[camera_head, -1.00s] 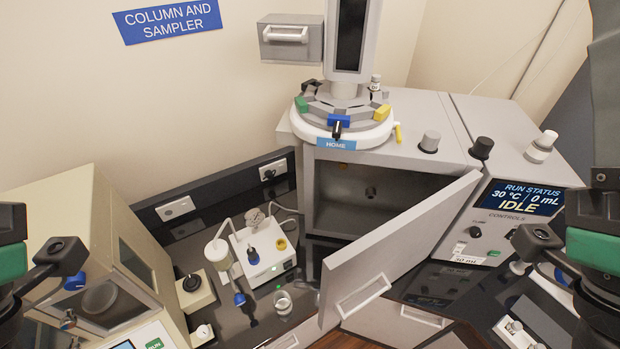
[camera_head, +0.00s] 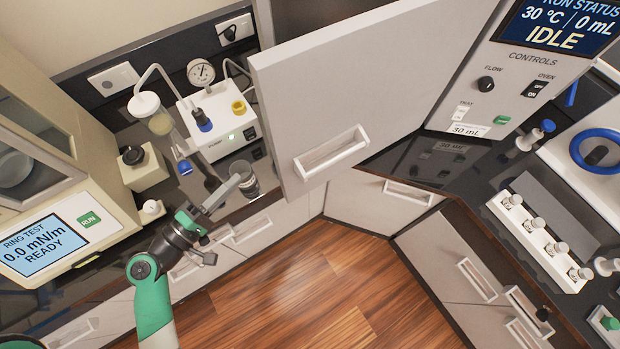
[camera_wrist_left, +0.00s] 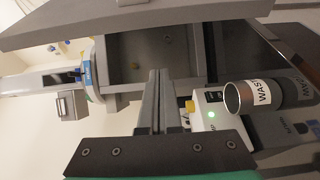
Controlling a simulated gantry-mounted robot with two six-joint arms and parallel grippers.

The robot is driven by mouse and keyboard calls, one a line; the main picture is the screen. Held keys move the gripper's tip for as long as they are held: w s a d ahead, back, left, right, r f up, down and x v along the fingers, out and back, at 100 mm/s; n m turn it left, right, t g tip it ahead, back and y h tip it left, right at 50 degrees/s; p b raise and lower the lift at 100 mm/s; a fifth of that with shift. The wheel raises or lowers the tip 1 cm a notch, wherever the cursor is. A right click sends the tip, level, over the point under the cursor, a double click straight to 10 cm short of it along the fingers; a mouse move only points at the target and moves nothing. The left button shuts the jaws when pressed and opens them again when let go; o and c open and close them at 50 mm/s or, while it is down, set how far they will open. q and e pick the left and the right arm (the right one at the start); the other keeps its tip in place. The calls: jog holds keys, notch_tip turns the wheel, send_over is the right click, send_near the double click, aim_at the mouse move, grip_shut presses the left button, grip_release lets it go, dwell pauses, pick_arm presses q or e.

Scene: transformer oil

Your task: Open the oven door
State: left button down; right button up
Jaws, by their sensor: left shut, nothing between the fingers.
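The oven door (camera_head: 375,85) is a large grey panel with a recessed white handle (camera_head: 331,153). It stands swung open from its cabinet. In the left wrist view, the door's edge (camera_wrist_left: 190,14) runs across the top and the dark open oven cavity (camera_wrist_left: 150,48) shows behind the fingers. My left gripper (camera_head: 236,182) is shut and empty, low to the left of the door and apart from its handle, near a beaker. Its closed fingers (camera_wrist_left: 156,92) also show in the left wrist view. My right gripper is out of view.
A beaker (camera_head: 245,178), labelled WASTE in the wrist view (camera_wrist_left: 245,97), stands close to the left fingers. A white pump unit (camera_head: 215,120) is behind it, and a ring-test instrument (camera_head: 50,200) at left. The control panel (camera_head: 520,85) is right of the door. Wooden floor (camera_head: 320,290) lies open below.

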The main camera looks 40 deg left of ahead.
pick_arm(q)
jog(key=w+d+p, duration=0.2)
jog(key=w+d, duration=0.2)
jog(key=w, duration=0.4)
jog(key=shift+w+p, duration=0.15)
jog(key=shift+p, duration=0.25)
jog(key=shift+d, duration=0.15)
